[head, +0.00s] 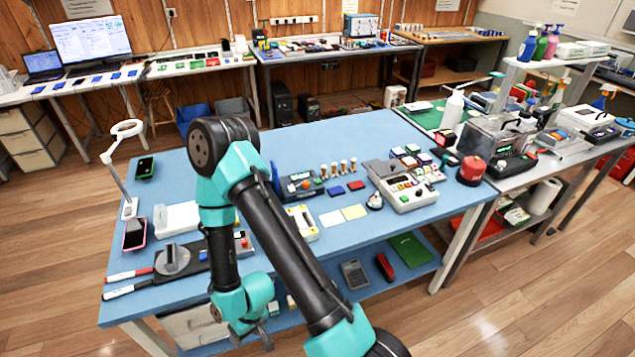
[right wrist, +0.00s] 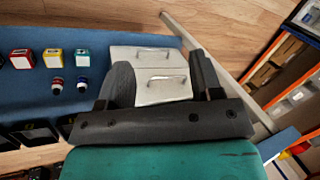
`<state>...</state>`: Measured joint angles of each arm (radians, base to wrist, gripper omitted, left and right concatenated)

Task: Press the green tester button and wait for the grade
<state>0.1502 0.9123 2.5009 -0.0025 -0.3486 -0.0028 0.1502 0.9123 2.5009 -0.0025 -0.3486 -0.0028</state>
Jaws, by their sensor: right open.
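A grey tester box (head: 402,193) with a small screen and several coloured keys stands on the blue table, right of centre. Its keys are too small for me to tell which one is the green button. My right gripper (head: 258,337) hangs low by the table's front edge, well to the left of the tester and nearer the camera. In the right wrist view its two fingers (right wrist: 160,75) are spread with nothing held between them. The tester is not recognisable in that view. My left gripper is not in view.
The blue table (head: 335,249) holds a dark device (head: 299,186), a pink-edged phone (head: 134,234), pens and a ring lamp (head: 122,133). A red round object (head: 471,170) stands right of the tester. White drawers (right wrist: 150,90) and small coloured blocks (right wrist: 53,58) show in the wrist view.

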